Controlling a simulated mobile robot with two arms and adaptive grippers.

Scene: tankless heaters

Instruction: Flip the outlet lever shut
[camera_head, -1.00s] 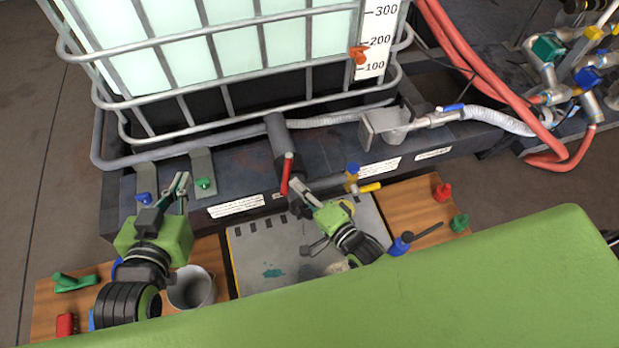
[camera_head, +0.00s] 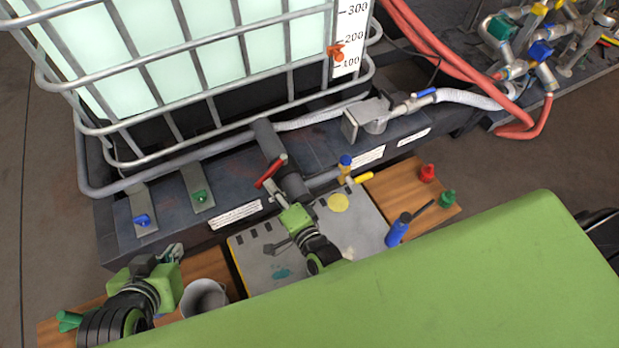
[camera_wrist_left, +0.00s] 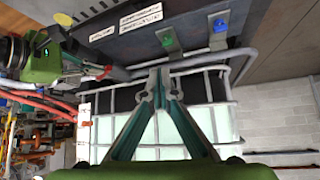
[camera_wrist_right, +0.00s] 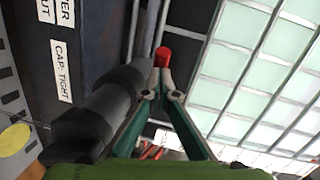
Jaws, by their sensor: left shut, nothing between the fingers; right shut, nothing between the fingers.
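The red outlet lever (camera_head: 270,171) sits on the dark outlet pipe (camera_head: 272,146) below the tank. It slants across the pipe, its free end out to the left. My right gripper (camera_head: 274,187) is shut and empty, its fingertips close to the lever; I cannot tell whether they touch. In the right wrist view, a red end of the lever (camera_wrist_right: 163,56) shows just beyond the fingertips (camera_wrist_right: 160,92), beside the pipe. My left gripper (camera_head: 173,252) is shut and empty, low at the left, away from the lever. The lever also shows in the left wrist view (camera_wrist_left: 104,72).
The caged tank (camera_head: 200,65) stands behind the pipe. A yellow-handled valve (camera_head: 357,179) is right of the pipe. A grey bucket (camera_head: 204,297), a blue bottle (camera_head: 398,230) and red and green parts stand on the wooden bench (camera_head: 392,190). A green surface (camera_head: 450,270) fills the front.

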